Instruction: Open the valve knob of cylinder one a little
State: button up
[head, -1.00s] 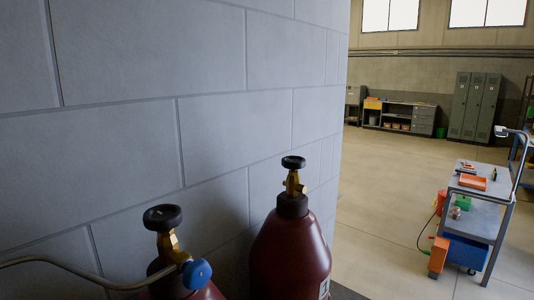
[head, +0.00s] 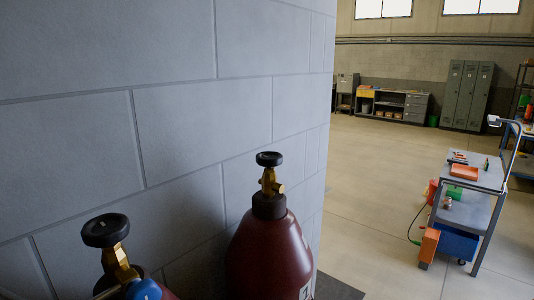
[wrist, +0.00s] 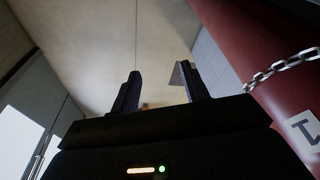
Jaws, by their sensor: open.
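In the head view a dark red cylinder (head: 268,252) stands by the block wall. It has a brass valve (head: 269,183) topped by a black knob (head: 269,159). Its white label is cut off at the bottom edge. A second black knob (head: 105,230) on a brass valve shows at the lower left, with a blue part (head: 143,290) below it. In the wrist view my gripper (wrist: 160,72) is open, with nothing between its fingers. A red cylinder (wrist: 262,55) is close on its right, with a label (wrist: 305,132) that seems to read 1. No knob shows there.
A chain (wrist: 283,67) crosses the red cylinder in the wrist view. The grey block wall (head: 190,130) runs behind the cylinders. A trolley (head: 470,208) with an orange tray stands at right. Lockers (head: 466,95) and a bench line the far wall; open floor lies between.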

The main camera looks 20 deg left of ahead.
aim_at(266, 152)
jog(key=o, duration=0.5)
jog(key=w+a+r+t, duration=0.1)
jog(key=w+r, duration=0.1)
jog(key=w+a+r+n+t, duration=0.1)
jog(key=w+a+r, duration=0.1)
jog(key=w+a+r+t, duration=0.1)
jog(key=w+a+r, duration=0.1)
jog(key=shift+a+r+n+t+y+p, duration=0.2)
jog(key=shift+n+t+y+p, duration=0.1)
jog(key=shift+t+y, duration=0.1)
jog(key=shift+o, duration=0.2)
jog(key=a+r+n+t+y, duration=0.1)
jog(key=a+r+t+y, duration=0.2)
jog(key=a+r, duration=0.3)
jog(key=a+r+n+t+y, duration=0.2)
jog(key=a+r, duration=0.5)
jog(key=r, duration=0.7)
jog(key=a+r+n+t+y+p, duration=0.1)
jog(key=a+r+n+t+y, duration=0.1)
jog(key=a+r, duration=0.4)
notch_tip(266, 152, up, 4)
jog(key=shift+w+a+r+t+y, duration=0.1)
jog(key=shift+w+a+t+y, duration=0.25)
jog(key=shift+t+y, duration=0.6)
jog(key=p+x, duration=0.7)
jog(key=x, duration=1)
jog(key=shift+a, duration=0.25)
